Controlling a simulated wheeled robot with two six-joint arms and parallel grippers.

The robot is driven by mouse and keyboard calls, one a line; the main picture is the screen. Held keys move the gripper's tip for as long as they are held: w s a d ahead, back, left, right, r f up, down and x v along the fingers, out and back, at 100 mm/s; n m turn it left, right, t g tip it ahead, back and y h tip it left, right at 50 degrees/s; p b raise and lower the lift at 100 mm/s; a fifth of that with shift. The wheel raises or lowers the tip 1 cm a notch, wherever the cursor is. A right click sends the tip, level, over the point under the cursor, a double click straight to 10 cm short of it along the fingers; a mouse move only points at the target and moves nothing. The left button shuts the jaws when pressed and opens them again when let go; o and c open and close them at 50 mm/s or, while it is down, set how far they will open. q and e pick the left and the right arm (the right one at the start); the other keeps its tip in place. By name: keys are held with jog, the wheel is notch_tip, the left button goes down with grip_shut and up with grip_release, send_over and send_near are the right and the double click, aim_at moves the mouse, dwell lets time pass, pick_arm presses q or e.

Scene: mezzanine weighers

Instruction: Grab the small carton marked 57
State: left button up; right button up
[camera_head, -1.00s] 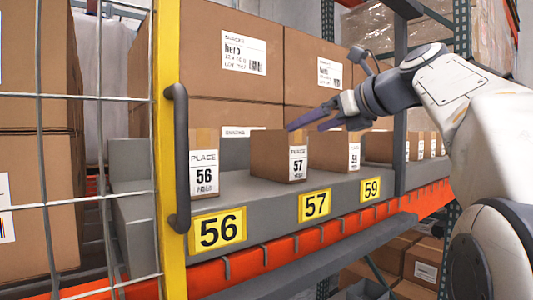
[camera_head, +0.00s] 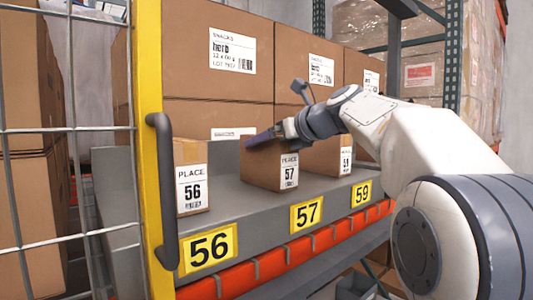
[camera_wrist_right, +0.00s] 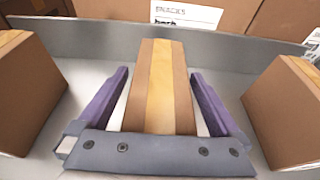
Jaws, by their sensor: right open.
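The small carton marked 57 (camera_head: 268,167) stands upright on the grey shelf behind the yellow 57 plate. It shows from above in the right wrist view (camera_wrist_right: 160,85), with a tan tape strip down its top. My right gripper (camera_head: 258,138) is over the carton's top. In the right wrist view, its two purple fingers (camera_wrist_right: 160,100) are open, one on each side of the carton, with narrow gaps visible. Whether the fingers reach down beside the carton's sides is hard to tell. My left gripper is not in view.
Carton 56 (camera_head: 191,190) stands to the left and carton 59 (camera_head: 326,157) to the right on the grey shelf (camera_head: 240,215). Large snack boxes (camera_head: 232,60) are stacked behind. A yellow post (camera_head: 149,120) with a dark handle (camera_head: 163,185) and wire mesh stand at the left.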

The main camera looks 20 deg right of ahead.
jog(key=shift+w+f, duration=0.1)
jog(key=shift+w, duration=0.15)
grip_shut()
jog(key=shift+r, duration=0.2)
